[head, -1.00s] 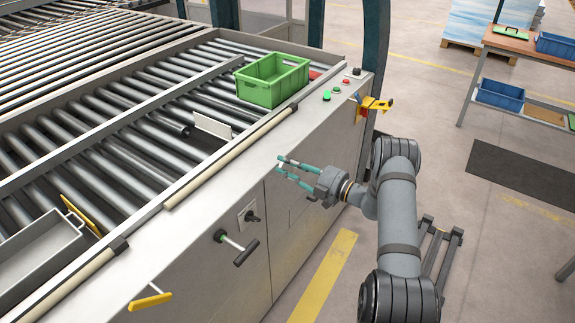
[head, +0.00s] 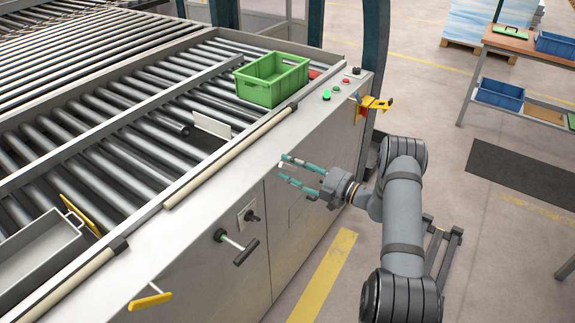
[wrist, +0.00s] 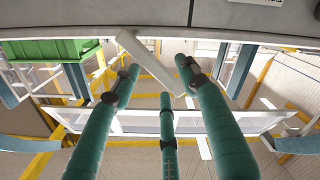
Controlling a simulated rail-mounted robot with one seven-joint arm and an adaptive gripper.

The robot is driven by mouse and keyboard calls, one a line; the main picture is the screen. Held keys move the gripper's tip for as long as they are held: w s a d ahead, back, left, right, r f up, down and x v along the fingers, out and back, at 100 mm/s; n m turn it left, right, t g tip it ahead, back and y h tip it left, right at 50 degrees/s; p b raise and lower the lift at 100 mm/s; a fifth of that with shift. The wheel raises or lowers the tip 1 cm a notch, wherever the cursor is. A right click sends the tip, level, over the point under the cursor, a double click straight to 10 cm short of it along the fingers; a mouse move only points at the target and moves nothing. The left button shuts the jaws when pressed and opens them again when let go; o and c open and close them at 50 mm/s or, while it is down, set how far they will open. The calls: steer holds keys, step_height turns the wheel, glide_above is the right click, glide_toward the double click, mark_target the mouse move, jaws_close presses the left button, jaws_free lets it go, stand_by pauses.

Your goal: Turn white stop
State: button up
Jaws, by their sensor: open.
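A white upright plate (head: 212,125), which looks like the white stop, stands at a slant among the rollers. A small whitish piece shows by my fingertips at the machine's front panel, mostly hidden by the fingers. In the wrist view a slanted white bar (wrist: 150,62) lies ahead between my fingertips, by the grey machine edge; it may be the white handle. I cannot tell whether a finger touches it. My gripper (head: 284,167) is open, its teal fingers spread and pointing left at the front panel. It also shows in the wrist view (wrist: 158,88).
A green crate (head: 272,79) sits on the rollers behind. A black T-handle (head: 240,249) and a yellow handle (head: 150,301) stick out of the front panel at left. A yellow bracket (head: 374,104) juts out at the right corner.

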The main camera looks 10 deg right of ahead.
steer(key=v, duration=1)
steer(key=x, duration=1.1)
steer(key=shift+w+a, duration=0.3)
steer(key=shift+f, duration=0.15)
steer(key=shift+s, duration=0.1)
